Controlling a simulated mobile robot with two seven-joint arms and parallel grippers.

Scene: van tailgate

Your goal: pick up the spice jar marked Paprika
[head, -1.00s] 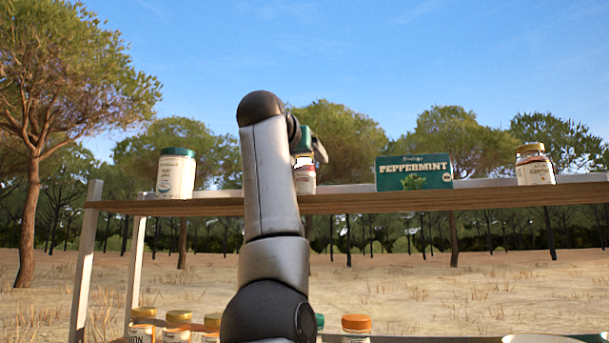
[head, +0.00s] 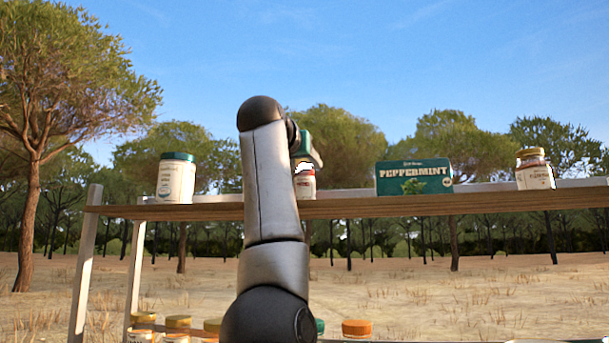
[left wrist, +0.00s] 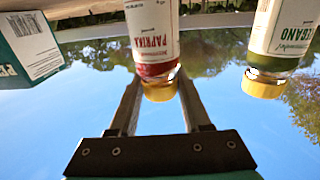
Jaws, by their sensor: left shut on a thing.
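The jar marked Paprika (left wrist: 152,35) has a white label with red lettering, a red band and a gold lid. It appears upside down in the left wrist view, lid toward my gripper. My left gripper (left wrist: 158,80) is shut on it, with a finger on each side near the lid end. In the head view the jar (head: 305,184) is at the top shelf, partly hidden behind my left arm, with my left gripper (head: 307,150) above it. I cannot tell whether it is clear of the shelf. My right gripper is not in view.
The top shelf (head: 400,206) also carries a teal-lidded white jar (head: 176,180), a Peppermint box (head: 414,177) and a gold-lidded jar (head: 534,170). A green-banded jar (left wrist: 280,35) is near the Paprika in the left wrist view. Several jars stand below, including an orange-lidded one (head: 356,328).

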